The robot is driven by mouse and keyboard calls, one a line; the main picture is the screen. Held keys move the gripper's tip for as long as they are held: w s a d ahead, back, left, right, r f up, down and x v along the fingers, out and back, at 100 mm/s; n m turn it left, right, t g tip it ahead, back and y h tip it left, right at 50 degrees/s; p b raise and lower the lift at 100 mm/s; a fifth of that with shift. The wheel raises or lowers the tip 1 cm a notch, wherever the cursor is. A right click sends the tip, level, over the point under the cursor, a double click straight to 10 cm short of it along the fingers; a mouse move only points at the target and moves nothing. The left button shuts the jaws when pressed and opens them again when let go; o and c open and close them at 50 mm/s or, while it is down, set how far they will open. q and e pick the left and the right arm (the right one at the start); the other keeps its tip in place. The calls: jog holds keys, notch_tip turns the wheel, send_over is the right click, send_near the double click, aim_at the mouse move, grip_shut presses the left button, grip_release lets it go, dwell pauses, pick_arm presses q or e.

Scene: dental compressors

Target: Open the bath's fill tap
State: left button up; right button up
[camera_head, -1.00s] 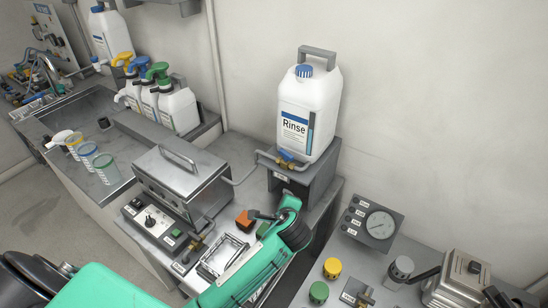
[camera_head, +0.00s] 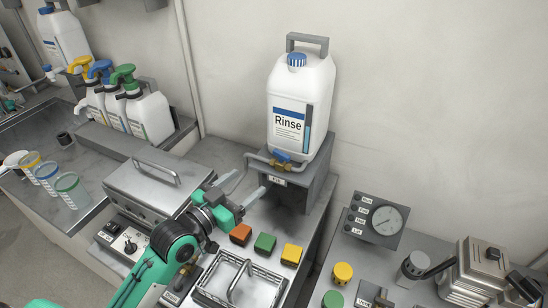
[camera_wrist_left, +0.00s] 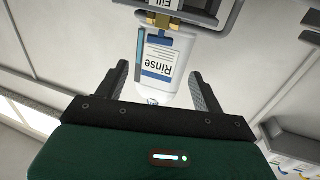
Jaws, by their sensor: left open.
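The fill tap (camera_head: 282,158), a brass body with a blue handle, sits on a grey pipe at the foot of the white Rinse bottle (camera_head: 300,105). A "Fill" label (camera_head: 278,181) is on the stand below it. The bath (camera_head: 145,195) is a steel box with its lid shut, left of the stand. My left gripper (camera_head: 248,182) is open and empty, just left of and in front of the tap, apart from it. In the left wrist view the tap's brass part (camera_wrist_left: 163,21) shows upside down beyond the open fingers (camera_wrist_left: 160,70). My right gripper is not in view.
A wire basket (camera_head: 240,285) and orange (camera_head: 241,234), green (camera_head: 265,244) and yellow (camera_head: 291,254) blocks lie on the counter below my left gripper. The grey stand (camera_head: 310,185) holds the bottle. A gauge panel (camera_head: 377,220) stands to the right.

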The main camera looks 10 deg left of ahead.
aim_at(280, 156)
pick_arm(q)
jog(key=p+x, duration=0.2)
jog(key=x, duration=0.9)
jog(key=shift+w+d+p, duration=0.2)
jog(key=shift+w+p, duration=0.1)
jog(key=shift+p, duration=0.1)
jog(key=shift+w+d+f, duration=0.1)
jog(key=shift+w+d, duration=0.2)
jog(key=shift+w, duration=0.25)
jog(key=shift+c, duration=0.4)
jog(key=c, duration=0.9)
jog(key=p, duration=0.1)
jog(key=n+y+p, duration=0.1)
jog(key=shift+d+r+t+p, duration=0.1)
jog(key=shift+r+t+p, duration=0.2)
jog(key=shift+p, duration=0.1)
jog(key=n+y+p, duration=0.1)
jog(key=y+p, duration=0.1)
jog(key=shift+f+n+t+y, duration=0.1)
jog(key=shift+n+t+y, duration=0.2)
jog(key=shift+y, duration=0.1)
jog(key=shift+f+y, duration=0.1)
jog(key=shift+y, duration=0.2)
